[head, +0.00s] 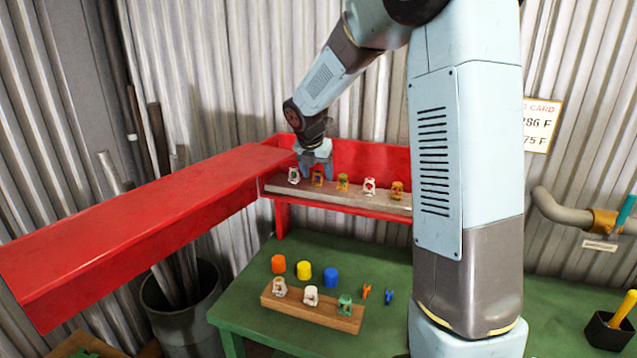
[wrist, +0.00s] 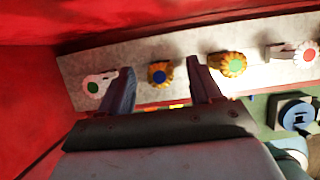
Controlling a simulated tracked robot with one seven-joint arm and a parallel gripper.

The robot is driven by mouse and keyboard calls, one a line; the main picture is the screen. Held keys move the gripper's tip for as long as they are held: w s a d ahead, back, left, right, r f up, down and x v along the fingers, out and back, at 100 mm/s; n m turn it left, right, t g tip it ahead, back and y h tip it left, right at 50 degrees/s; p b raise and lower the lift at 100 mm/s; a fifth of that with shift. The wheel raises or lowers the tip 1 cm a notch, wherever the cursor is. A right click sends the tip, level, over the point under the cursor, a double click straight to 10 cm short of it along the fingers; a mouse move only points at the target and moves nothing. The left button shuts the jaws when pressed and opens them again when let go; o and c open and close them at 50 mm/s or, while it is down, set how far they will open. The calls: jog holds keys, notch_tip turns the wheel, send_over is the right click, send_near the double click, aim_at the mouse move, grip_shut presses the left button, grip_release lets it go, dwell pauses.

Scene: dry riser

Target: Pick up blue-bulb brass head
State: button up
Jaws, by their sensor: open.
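The blue-bulb brass head (wrist: 159,74) sits on the pale shelf strip, with its blue centre facing the wrist camera. It is second from the left in the row, and in the head view the brass head (head: 317,180) is just below my gripper (head: 315,158). My gripper is open. In the wrist view its fingers stand one on each side of the brass head, apart from it as far as I can see. How far the fingertips reach down beside it is hard to tell.
A white green-bulb head (wrist: 95,86) is left of the fingers, a brass green-bulb head (wrist: 231,65) close right. A white red-bulb head (wrist: 303,55) is further right. The red cabinet (head: 350,153) walls the shelf; its long red door (head: 140,220) juts out left. A green table (head: 380,265) lies below.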

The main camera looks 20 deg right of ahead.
jog(key=shift+w+d+f, duration=0.15)
jog(key=shift+w+f, duration=0.05)
jog(key=shift+f, duration=0.45)
grip_shut()
